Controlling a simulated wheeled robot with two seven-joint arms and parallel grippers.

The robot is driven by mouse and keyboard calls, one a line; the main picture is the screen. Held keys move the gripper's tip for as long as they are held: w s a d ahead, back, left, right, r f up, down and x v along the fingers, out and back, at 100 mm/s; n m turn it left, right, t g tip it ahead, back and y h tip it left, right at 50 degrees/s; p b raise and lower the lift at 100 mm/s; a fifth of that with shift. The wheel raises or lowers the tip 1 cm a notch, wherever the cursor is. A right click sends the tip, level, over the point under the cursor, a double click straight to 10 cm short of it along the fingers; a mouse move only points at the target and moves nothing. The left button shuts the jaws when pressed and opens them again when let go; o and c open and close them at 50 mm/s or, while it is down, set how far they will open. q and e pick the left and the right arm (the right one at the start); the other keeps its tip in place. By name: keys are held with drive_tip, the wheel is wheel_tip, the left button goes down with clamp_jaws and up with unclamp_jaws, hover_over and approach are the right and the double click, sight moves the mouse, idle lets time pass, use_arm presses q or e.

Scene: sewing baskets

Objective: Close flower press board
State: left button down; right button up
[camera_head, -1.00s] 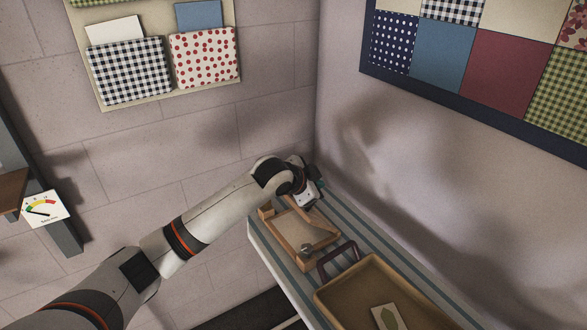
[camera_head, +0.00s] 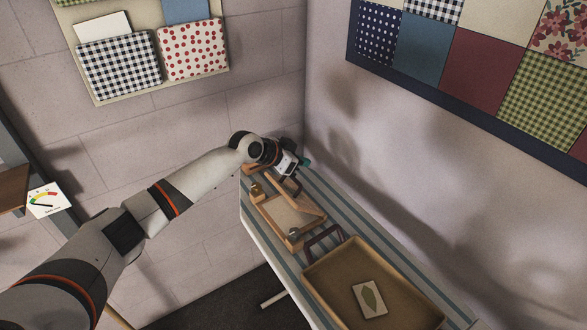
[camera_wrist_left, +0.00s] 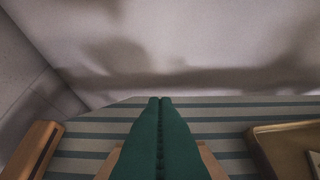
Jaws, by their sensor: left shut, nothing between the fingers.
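The wooden flower press (camera_head: 290,216) lies on the striped table, with a pale inner panel and small metal fittings at its corners. A wooden bar or board edge (camera_head: 304,197) runs along its far right side; I cannot tell its exact tilt. My left gripper (camera_head: 305,162) is shut and empty, just beyond the press's back end. In the left wrist view its green fingers (camera_wrist_left: 160,120) are pressed together over the stripes. Wooden parts (camera_wrist_left: 208,160) show partly hidden behind them, and another wooden piece (camera_wrist_left: 32,152) is at the left. My right gripper is not in view.
A tan tray (camera_head: 328,283) with a dark handle (camera_head: 322,240) and a leaf card (camera_head: 370,298) stands in front of the press. The striped table (camera_head: 345,211) meets a wall on its right. A strip of table along that wall is clear.

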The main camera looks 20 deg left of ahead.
sight(293, 179)
use_arm(q)
drive_tip(key=shift+s+a+f+p, duration=0.3)
drive_tip(key=shift+f+p, duration=0.2)
drive_tip(key=shift+f, duration=0.1)
drive_tip(key=shift+s+a+f+p, duration=0.2)
drive_tip(key=shift+s+f+p, duration=0.05)
drive_tip(key=shift+f+p, duration=0.25)
drive_tip(key=shift+s+a+f, duration=0.3)
drive_tip(key=shift+s+f, duration=0.1)
drive_tip(key=shift+s, duration=0.15)
drive_tip(key=shift+w+d, duration=0.1)
drive_tip(key=shift+w, duration=0.05)
drive_tip(key=shift+f, duration=0.1)
